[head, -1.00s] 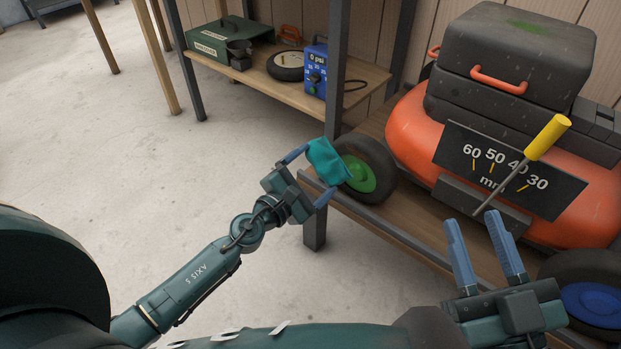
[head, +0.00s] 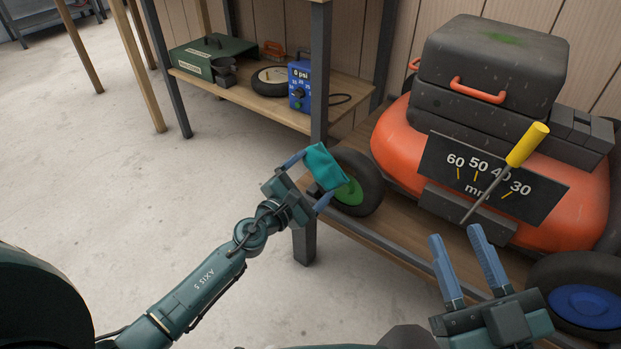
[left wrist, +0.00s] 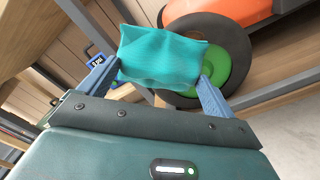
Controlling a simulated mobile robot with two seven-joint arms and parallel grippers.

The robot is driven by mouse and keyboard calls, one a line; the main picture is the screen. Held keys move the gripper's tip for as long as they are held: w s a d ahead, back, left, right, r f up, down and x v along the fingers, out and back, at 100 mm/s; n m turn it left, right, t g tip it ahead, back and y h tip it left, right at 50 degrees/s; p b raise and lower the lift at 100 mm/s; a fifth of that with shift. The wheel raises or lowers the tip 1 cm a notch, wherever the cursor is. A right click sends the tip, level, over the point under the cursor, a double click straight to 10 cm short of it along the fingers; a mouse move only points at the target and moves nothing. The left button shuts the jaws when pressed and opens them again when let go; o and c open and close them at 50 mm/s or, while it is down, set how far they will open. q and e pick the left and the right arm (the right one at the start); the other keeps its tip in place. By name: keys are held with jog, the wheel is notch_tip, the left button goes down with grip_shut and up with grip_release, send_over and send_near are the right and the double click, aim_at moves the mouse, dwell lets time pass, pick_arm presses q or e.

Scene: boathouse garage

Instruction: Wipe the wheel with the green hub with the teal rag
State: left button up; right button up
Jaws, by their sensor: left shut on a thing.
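The rag overlaps the hub's left side in the head view. In the left wrist view, the rag (left wrist: 160,55) covers part of the tyre and green hub (left wrist: 215,70). I cannot tell whether rag and wheel touch.
A blue-hubbed wheel (head: 587,305) is at lower right. A blue gauge box (head: 300,85) sits behind. The floor at left is clear.

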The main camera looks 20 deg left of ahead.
pick_arm(q)
jog(key=shift+x, duration=1.05)
jog(key=shift+d, duration=0.1)
